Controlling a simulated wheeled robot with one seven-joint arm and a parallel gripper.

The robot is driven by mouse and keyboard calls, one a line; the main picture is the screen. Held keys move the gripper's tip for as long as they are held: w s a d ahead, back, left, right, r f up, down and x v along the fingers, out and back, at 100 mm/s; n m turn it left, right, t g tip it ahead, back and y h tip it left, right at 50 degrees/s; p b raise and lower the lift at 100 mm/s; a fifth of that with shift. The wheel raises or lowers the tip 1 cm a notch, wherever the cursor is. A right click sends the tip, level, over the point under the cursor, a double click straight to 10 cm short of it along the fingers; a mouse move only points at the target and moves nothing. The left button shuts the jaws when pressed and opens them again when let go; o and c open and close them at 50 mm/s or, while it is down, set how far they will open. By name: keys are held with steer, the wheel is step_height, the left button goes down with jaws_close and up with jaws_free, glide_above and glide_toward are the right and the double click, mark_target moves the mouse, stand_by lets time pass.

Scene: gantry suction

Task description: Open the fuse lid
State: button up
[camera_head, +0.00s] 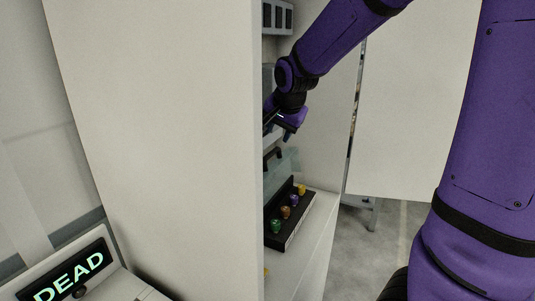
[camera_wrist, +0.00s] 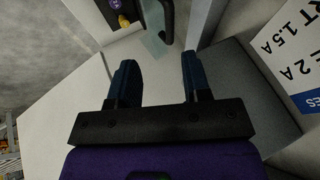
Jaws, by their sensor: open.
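The fuse lid (camera_head: 287,162) is a clear, greenish panel inside the cabinet. It appears to stand tilted up behind the fuse block (camera_head: 294,228), which holds several coloured fuses. A dark handle (camera_head: 272,155) is on the lid; this handle also shows at the top of the wrist view (camera_wrist: 168,22). My gripper (camera_head: 279,130) is inside the cabinet, above the handle. In the wrist view my gripper (camera_wrist: 158,62) has its two fingers apart with nothing between them. The handle lies beyond the fingertips, apart from them. The lid's hinge side is not clear.
The cabinet's broad pale side wall (camera_head: 155,140) hides much of the inside. A display reading DEAD (camera_head: 70,277) stands at lower left. A printed label (camera_wrist: 295,50) is on a panel right of my gripper. Open floor (camera_head: 380,235) shows beyond the cabinet.

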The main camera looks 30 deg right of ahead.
mark_target(268, 155)
steer(key=shift+m+h, duration=0.3)
steer(key=shift+m, duration=0.4)
steer(key=x, duration=0.4)
steer(key=w+x, duration=0.1)
steer(key=x, duration=0.4)
steer(key=r+x, duration=0.1)
steer(key=x, duration=0.3)
steer(key=shift+w+f, duration=0.4)
steer(key=shift+w, duration=0.1)
steer(key=shift+c, duration=0.2)
jaws_close()
steer(key=shift+s+d, duration=0.1)
